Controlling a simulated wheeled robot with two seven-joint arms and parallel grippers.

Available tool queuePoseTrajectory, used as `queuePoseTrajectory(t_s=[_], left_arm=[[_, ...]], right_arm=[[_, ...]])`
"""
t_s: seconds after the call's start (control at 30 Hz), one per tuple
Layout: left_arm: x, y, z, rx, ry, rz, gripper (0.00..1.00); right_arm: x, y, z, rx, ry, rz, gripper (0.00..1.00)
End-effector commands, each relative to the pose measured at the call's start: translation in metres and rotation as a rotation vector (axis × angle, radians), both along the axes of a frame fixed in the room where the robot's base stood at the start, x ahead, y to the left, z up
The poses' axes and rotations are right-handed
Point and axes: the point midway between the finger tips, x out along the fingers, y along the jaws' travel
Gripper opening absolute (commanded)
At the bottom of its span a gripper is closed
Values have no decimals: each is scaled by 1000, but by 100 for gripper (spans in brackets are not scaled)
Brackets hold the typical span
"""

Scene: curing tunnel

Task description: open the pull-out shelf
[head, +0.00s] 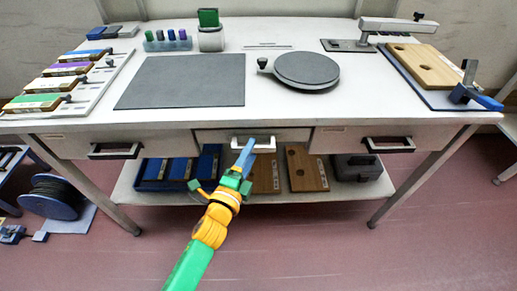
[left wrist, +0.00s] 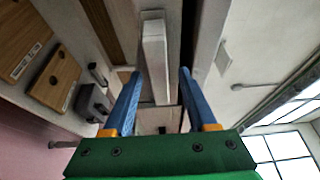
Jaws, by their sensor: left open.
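The front under the middle of the workbench (head: 214,136) carries a pale bar handle (head: 264,144); this looks like the pull-out shelf, and its front is flush with the neighbouring fronts. My left gripper (head: 247,146), with blue fingers and a green body, reaches up to this handle and covers part of it. In the left wrist view, the pale handle (left wrist: 155,60) lies between the two open fingers of my left gripper (left wrist: 160,73). I cannot tell whether the fingers touch it. My right gripper is not in view.
Drawers with black handles flank the middle front, at the left (head: 115,151) and right (head: 390,145). A lower shelf (head: 235,196) holds blue bins, wooden boards and a dark case. The benchtop (head: 290,119) carries a dark mat (head: 183,82) and a round turntable (head: 306,69). The floor in front is clear.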

Motion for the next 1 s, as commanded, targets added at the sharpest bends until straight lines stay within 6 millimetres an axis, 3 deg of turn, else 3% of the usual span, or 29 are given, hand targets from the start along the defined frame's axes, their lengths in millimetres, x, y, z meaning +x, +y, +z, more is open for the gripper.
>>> queuePoseTrajectory(t_s=[0.13,0.4,0.6,1.0], left_arm=[[17,-7,-1,-1,0,0,57],[20,-8,-1,-1,3,0,55],[19,-8,-1,-2,3,0,1],[19,-8,-1,-3,4,0,0]], right_arm=[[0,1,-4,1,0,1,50],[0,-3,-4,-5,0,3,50],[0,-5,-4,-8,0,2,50],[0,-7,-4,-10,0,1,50]])
